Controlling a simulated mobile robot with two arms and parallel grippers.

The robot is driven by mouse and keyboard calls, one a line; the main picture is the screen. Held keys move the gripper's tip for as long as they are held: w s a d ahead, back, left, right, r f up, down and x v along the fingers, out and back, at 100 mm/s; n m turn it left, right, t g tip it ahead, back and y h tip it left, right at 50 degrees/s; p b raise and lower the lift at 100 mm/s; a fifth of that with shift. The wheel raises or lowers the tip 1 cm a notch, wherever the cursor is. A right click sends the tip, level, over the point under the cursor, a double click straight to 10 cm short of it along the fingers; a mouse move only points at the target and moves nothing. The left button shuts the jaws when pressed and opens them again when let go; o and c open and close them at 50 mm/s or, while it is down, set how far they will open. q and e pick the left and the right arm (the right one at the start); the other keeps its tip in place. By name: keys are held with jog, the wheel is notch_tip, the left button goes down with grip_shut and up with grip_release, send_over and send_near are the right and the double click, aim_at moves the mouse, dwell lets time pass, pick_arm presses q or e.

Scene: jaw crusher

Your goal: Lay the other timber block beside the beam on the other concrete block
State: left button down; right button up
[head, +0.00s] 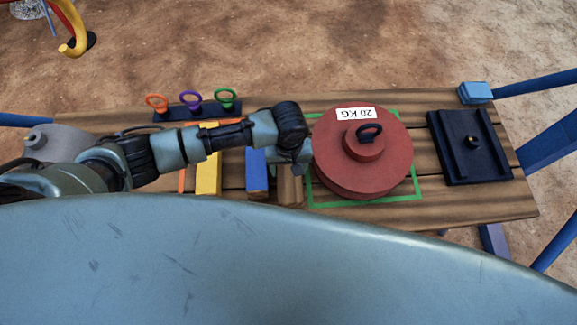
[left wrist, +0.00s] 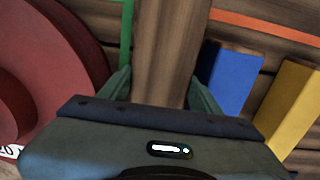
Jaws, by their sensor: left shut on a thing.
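The brown timber block (head: 289,190) lies on the wooden table, between a blue block and the red weight. My left gripper (head: 292,170) is over it, pointing down. In the left wrist view my left gripper (left wrist: 162,92) has one finger on each side of the timber block (left wrist: 166,55) and is shut on it. The block's near end is hidden behind the gripper body. I cannot tell whether the block is clear of the table top. The beam and the concrete blocks are not in view. My right gripper is not in view.
The red 20 kg weight (head: 335,160) sits in a green outline just right of the timber. The blue block (head: 257,180) and yellow block (head: 209,178) are to its left. Ring-topped pins (head: 191,100) stand behind. A dark plate (head: 470,150) lies at the right.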

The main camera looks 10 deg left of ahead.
pick_arm(q)
jog(key=shift+f, duration=0.1)
jog(key=shift+c, duration=1.6)
grip_release()
